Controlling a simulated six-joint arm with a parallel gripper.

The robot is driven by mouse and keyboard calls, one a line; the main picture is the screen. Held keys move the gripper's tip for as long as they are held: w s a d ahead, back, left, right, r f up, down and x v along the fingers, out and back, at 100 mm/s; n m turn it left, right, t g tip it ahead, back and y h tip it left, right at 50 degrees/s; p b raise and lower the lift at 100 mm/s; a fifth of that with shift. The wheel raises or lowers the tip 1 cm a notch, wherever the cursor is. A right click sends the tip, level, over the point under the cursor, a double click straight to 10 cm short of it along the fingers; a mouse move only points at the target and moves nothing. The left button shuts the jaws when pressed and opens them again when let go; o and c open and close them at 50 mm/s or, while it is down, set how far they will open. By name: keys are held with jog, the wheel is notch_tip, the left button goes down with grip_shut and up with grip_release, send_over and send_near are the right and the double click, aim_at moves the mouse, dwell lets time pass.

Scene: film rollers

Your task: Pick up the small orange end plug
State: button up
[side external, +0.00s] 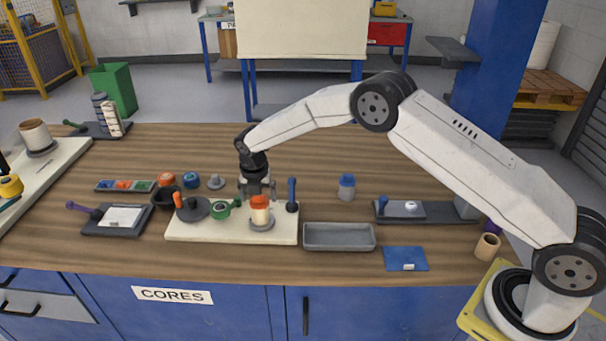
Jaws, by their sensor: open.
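My gripper (258,191) points down over the cream board (190,231), with its two fingers apart. It is just above or behind a pale roller (261,216) with an orange top (261,201), which stands upright on a grey round base (262,225). I cannot tell whether the fingers are around the orange top or behind it; nothing is visibly gripped. I cannot tell which is the small end plug.
A blue upright handle (292,192) stands close right of my gripper. A green tape-like piece (221,209) and a dark disc (195,209) are left.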

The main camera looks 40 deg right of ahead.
jog(key=shift+f, duration=0.35)
jog(key=c, duration=1.1)
